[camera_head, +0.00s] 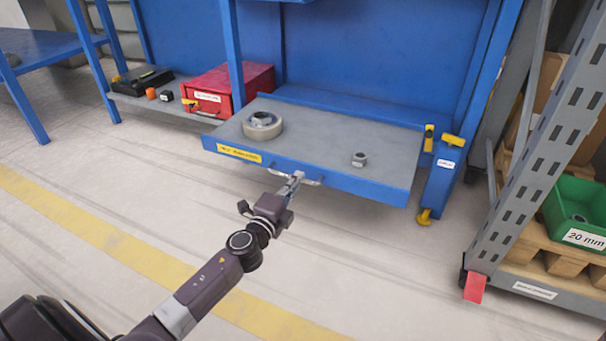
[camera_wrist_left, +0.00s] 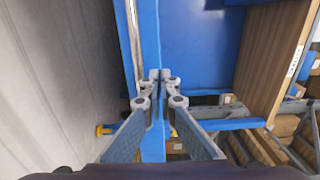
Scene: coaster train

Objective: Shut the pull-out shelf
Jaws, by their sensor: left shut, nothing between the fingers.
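The pull-out shelf (camera_head: 315,138) has a grey top and a blue front edge, and stands out from the blue workbench frame in the head view. A metal handle (camera_head: 312,183) runs under its front edge. My left gripper (camera_head: 297,177) is at the middle of that edge, by the handle; whether it touches cannot be told. In the left wrist view the left gripper (camera_wrist_left: 162,76) has its fingertips together and empty, in front of a blue edge. My right gripper is not in view.
A tape-like roll (camera_head: 263,124) and a small metal nut (camera_head: 359,159) lie on the shelf. A red case (camera_head: 234,86) stands at left. A blue post (camera_head: 441,180) with yellow fittings is at right, near a grey rack (camera_head: 530,150). The floor in front is clear.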

